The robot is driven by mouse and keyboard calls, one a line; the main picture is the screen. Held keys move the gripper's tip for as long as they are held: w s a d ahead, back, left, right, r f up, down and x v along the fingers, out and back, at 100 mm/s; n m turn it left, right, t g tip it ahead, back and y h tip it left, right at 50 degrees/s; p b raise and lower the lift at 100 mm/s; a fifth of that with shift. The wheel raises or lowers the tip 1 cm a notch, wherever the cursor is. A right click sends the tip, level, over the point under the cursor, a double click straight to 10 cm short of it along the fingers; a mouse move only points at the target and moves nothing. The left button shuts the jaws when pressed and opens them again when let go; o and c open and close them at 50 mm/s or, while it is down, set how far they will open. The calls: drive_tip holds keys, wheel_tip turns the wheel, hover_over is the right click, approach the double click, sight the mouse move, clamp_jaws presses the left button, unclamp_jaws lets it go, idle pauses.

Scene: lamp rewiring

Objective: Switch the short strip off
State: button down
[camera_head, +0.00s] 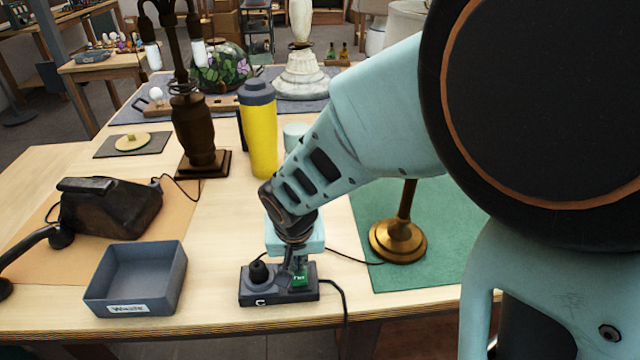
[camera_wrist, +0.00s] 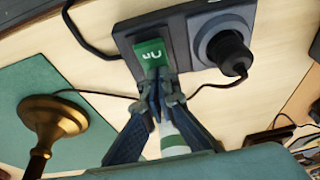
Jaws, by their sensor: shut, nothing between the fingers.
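The short strip (camera_head: 268,297) is a dark block marked "C" near the front edge of the bench. A black plug (camera_head: 258,271) sits in its socket, and the plug also shows in the wrist view (camera_wrist: 229,52). Its green switch (camera_head: 300,277) is partly hidden by my fingers in the head view. In the wrist view the green switch (camera_wrist: 150,54) shows light lettering. My gripper (camera_wrist: 158,82) is shut and empty, with its tips at the near edge of the switch. I cannot tell whether they touch it or which way the switch is set.
A grey "Waste" bin (camera_head: 137,280) stands left of the strip, with a black telephone (camera_head: 108,205) behind it. A brass lamp base (camera_head: 398,241) stands on a green mat (camera_head: 440,275) at right. A yellow bottle (camera_head: 260,130) and a dark lamp (camera_head: 198,130) stand behind. Cords run beside the strip.

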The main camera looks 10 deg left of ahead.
drive_tip(key=shift+s+f, duration=0.1)
drive_tip(key=shift+s, duration=0.05)
drive_tip(key=shift+s+d+b, duration=0.2)
drive_tip(key=shift+s+b, duration=0.1)
drive_tip(key=shift+s, duration=0.4)
drive_tip(key=shift+r, duration=0.2)
